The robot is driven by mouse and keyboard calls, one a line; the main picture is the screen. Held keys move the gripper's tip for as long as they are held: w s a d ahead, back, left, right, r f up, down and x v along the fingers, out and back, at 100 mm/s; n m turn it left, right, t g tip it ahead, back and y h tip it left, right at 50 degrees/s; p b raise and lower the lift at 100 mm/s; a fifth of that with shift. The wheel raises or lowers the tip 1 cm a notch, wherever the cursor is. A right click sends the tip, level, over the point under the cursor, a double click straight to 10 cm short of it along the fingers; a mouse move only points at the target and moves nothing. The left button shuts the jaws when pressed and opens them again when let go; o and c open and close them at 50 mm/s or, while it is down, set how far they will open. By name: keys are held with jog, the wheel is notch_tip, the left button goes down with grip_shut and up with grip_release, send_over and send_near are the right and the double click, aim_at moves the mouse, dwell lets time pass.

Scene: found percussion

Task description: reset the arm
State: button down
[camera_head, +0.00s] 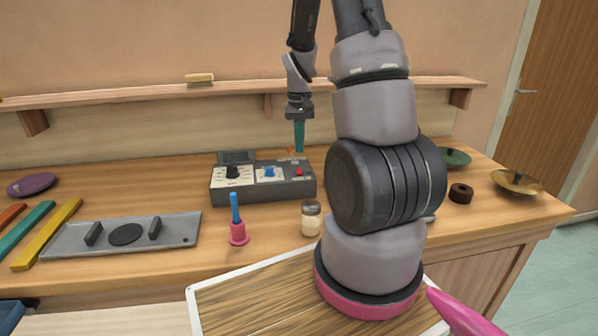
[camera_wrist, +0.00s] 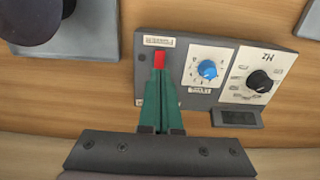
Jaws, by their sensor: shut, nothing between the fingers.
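My gripper (camera_head: 299,138) hangs fingers down over the back right of the grey control box (camera_head: 240,191). Its green fingers are shut with nothing between them. In the wrist view the gripper (camera_wrist: 159,75) points at the red button (camera_wrist: 159,57) of the box. I cannot tell whether the fingertips touch the button. The box also has a blue knob (camera_head: 270,172) and a black knob (camera_head: 232,171). My arm's thick lower links cover part of the bench on the right.
A pink stand with a blue stick (camera_head: 237,234) and a jar (camera_head: 311,222) stand before the box. A grey tray (camera_head: 75,243) and colored bars (camera_head: 47,234) lie left. Cymbals (camera_head: 517,182) are at right. A shelf (camera_head: 130,94) runs along the wall.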

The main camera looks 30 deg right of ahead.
jog(key=shift+r, duration=0.1)
dwell(0.4)
jog(key=s+a+r+t, duration=0.2)
jog(key=s+a+r, duration=0.1)
jog(key=r, duration=0.5)
jog(key=s+a+r+t, duration=0.1)
jog(key=s+a+r, duration=0.25)
jog(key=r, duration=0.55)
jog(key=s+a+r+t+y, duration=0.1)
jog(key=s+a+r+t, duration=0.1)
jog(key=s, duration=0.4)
jog(key=s+a+r+m+t+y, duration=0.1)
jog(key=s+a+r+t, duration=0.1)
jog(key=s+a+r, duration=0.2)
jog(key=s+r, duration=0.3)
jog(key=shift+a+r, duration=0.3)
jog(key=shift+a, duration=0.1)
